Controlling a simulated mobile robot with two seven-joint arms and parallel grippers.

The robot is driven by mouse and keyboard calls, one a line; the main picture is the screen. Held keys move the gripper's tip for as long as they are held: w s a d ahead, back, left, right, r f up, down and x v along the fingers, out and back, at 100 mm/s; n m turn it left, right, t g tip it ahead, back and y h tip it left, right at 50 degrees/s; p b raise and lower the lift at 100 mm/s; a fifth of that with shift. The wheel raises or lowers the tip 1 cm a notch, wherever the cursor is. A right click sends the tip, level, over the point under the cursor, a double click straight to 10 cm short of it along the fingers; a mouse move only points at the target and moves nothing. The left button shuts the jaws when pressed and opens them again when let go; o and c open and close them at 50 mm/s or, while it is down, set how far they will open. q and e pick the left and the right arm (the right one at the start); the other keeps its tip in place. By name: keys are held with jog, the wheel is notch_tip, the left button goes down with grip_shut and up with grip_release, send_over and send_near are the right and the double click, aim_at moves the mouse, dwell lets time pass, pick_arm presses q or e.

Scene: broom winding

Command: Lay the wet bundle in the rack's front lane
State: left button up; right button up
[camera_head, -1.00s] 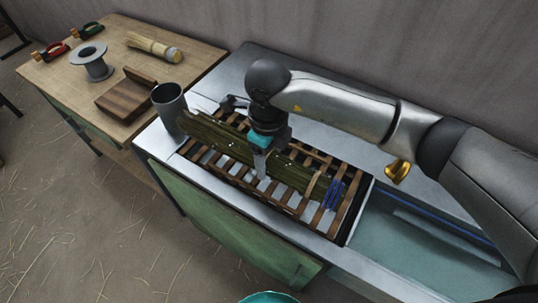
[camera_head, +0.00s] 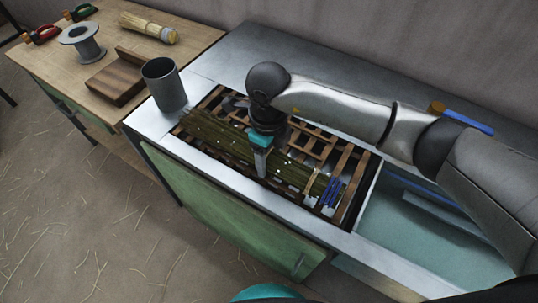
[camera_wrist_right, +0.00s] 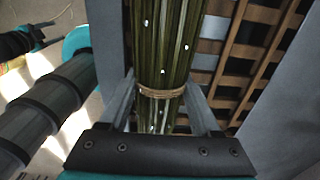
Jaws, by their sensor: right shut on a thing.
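The wet bundle (camera_head: 225,138) is a long sheaf of green stems with pale droplets and tan ties. It lies lengthwise along the front side of the slatted wooden rack (camera_head: 325,149). My right gripper (camera_head: 262,168) points down and is shut around the bundle's middle. In the right wrist view the bundle (camera_wrist_right: 168,45) runs between both fingers, with a tie (camera_wrist_right: 160,92) near them. I cannot tell whether the bundle's underside fully touches the slats. A dark pronged part, apparently my left gripper (camera_wrist_right: 42,34), shows at the upper left of the wrist view; its jaw state is unclear.
A grey metal cup (camera_head: 164,85) stands by the rack's left end. Blue strips (camera_head: 332,190) show at its right end, beside a water basin (camera_head: 410,235). The wooden table (camera_head: 115,55) at left holds a spool (camera_head: 82,43), a wooden block (camera_head: 116,78) and a small broom (camera_head: 148,29).

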jog(key=o, duration=1.5)
jog(key=shift+r, duration=0.1)
notch_tip(320, 180, up, 15)
jog(key=shift+r+p, duration=0.1)
jog(key=shift+p, duration=0.85)
